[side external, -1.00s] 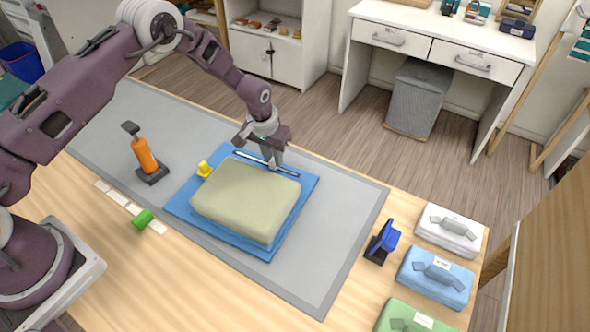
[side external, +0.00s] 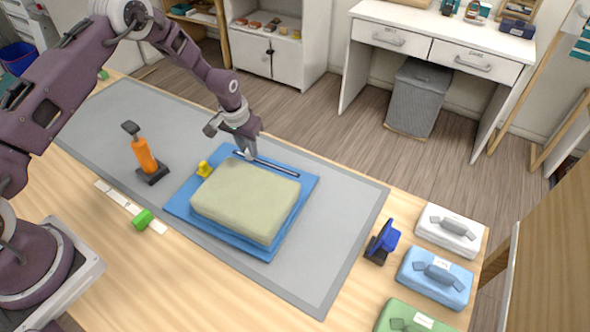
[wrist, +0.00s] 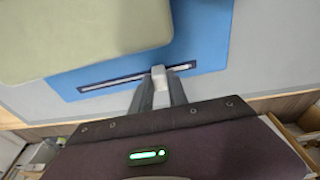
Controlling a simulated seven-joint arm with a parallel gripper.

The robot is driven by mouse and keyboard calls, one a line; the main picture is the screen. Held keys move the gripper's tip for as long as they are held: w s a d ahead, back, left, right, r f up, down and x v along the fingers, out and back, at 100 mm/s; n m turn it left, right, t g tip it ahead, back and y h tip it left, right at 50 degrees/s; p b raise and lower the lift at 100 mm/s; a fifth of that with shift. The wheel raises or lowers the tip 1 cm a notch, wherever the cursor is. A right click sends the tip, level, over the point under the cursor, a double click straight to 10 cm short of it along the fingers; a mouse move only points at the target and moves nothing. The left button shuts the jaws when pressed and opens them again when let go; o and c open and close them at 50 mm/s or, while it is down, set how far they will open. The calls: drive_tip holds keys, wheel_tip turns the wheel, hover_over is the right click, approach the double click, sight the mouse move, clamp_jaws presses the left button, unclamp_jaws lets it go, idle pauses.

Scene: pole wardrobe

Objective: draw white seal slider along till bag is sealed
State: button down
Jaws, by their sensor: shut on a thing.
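The blue bag (side external: 283,231) lies flat on the grey mat with a pale green folded textile (side external: 247,200) bulging on it. A dark seal track (side external: 280,170) with a light line runs along its far edge; it also shows in the wrist view (wrist: 107,83). My gripper (side external: 251,155) is at the track, near its left end in the side view. In the wrist view my gripper (wrist: 160,88) has its fingers closed around the white slider (wrist: 159,74), near the track's right end there. The fingers hide part of the slider.
A yellow fitting (side external: 204,169) sits at the bag's left corner. An orange pump (side external: 145,156) stands left of the bag. A green cylinder (side external: 142,220) lies in front. A blue device (side external: 382,242) and packed bundles (side external: 435,277) are at the right. The mat (side external: 325,235) right of the bag is clear.

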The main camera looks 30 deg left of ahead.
sight(238, 152)
drive_tip(key=shift+s+a, duration=0.2)
drive_tip(key=shift+a, duration=2.3)
drive_tip(key=c, duration=1.2)
unclamp_jaws()
drive_tip(key=shift+c, duration=0.2)
wheel_tip(238, 152, up, 7)
